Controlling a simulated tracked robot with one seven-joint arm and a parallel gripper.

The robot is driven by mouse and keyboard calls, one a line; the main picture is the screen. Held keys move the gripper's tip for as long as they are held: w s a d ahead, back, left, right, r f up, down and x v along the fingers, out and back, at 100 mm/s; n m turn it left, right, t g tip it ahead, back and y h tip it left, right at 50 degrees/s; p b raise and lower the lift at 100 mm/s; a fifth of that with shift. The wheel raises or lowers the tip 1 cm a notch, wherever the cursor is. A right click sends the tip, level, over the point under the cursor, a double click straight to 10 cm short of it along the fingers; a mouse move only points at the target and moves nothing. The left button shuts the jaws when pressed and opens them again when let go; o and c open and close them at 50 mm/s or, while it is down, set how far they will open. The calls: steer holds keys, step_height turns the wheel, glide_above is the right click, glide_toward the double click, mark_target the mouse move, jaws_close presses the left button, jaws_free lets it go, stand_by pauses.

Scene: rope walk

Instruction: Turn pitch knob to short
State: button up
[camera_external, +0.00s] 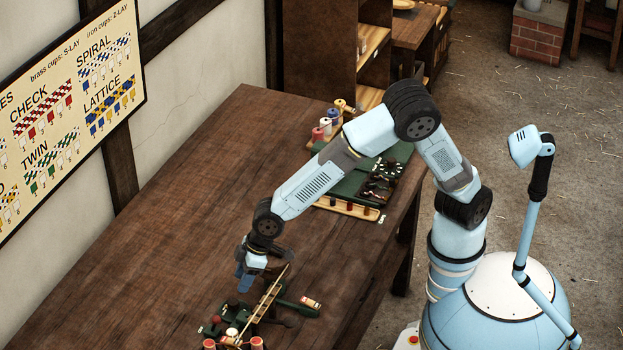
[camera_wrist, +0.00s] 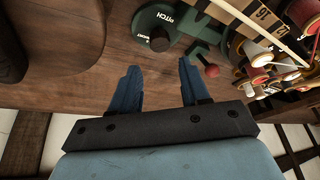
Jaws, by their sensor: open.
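The pitch knob (camera_wrist: 159,39) is a dark round knob on a green dial plate lettered PITCH (camera_wrist: 187,17), near the top middle of the wrist view. Small pale lettering sits beside the knob; which setting the knob points at I cannot tell. The plate belongs to a green machine (camera_external: 290,306) at the near end of the bench in the external view. My gripper (camera_wrist: 158,66) has two blue fingers spread apart with nothing between them. The knob lies just beyond the fingertips, apart from them. In the external view my gripper (camera_external: 244,284) hangs beside the machine; the knob is hidden there.
A red-ended lever (camera_wrist: 211,71) and several thread spools (camera_wrist: 287,64) stand right of my fingers. A numbered scale (camera_wrist: 262,16) crosses the machine. The bench's left side is clear.

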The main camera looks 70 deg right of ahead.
mark_target(232, 302)
steer(key=x, duration=0.8)
steer(key=shift+w+f, duration=0.1)
steer(key=shift+f, duration=0.1)
steer(key=c, duration=0.8)
steer(key=shift+o, duration=0.2)
steer(key=shift+a, duration=0.1)
steer(key=m+t+h, duration=0.1)
steer(key=m, duration=0.2)
steer(key=shift+a, duration=0.1)
steer(key=m+h, duration=0.2)
steer(key=m, duration=0.3)
steer(key=shift+a+m, duration=0.1)
steer(key=shift+m, duration=0.3)
